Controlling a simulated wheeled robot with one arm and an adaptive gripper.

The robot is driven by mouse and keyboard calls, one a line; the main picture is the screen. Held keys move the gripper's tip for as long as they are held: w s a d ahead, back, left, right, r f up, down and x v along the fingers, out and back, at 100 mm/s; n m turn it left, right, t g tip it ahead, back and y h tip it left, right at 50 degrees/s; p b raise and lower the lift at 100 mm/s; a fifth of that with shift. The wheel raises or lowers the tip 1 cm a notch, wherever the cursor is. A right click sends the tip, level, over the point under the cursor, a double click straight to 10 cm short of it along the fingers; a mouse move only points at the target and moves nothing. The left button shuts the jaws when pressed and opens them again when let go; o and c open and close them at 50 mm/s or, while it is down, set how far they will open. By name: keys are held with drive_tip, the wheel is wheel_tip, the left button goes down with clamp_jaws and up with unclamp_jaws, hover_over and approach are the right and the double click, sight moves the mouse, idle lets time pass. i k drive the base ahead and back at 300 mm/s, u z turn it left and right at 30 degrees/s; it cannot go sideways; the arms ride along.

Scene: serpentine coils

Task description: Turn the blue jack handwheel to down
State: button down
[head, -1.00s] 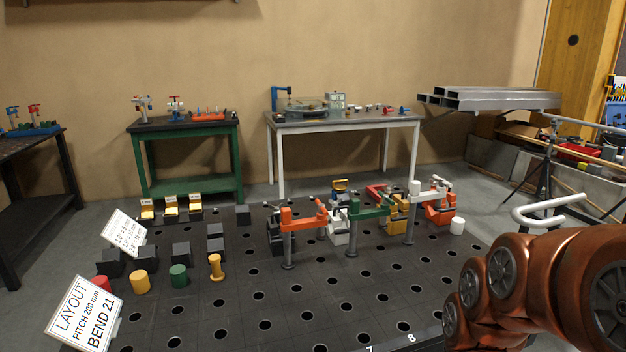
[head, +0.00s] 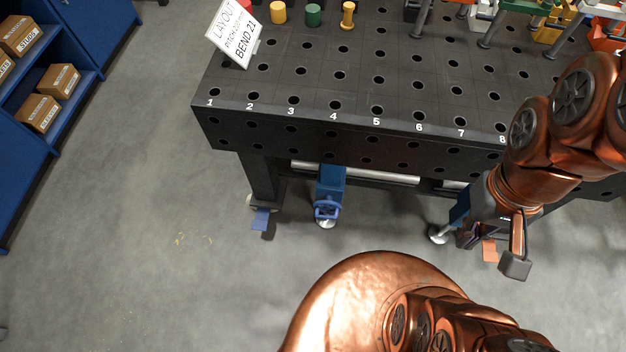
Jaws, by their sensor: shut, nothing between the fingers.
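The black table (head: 300,112) has numbered holes along its front. A blue pedal (head: 261,219) sits by the left leg, and an orange pedal (head: 490,251) near my gripper. A blue shelf (head: 88,60) with cartons stands at left. The grey floor between shelf and table is clear.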

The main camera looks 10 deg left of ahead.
sight(327, 205)
drive_tip(key=u, duration=0.3)
drive_tip(key=k, duration=1)
drive_tip(key=u, duration=1.25)
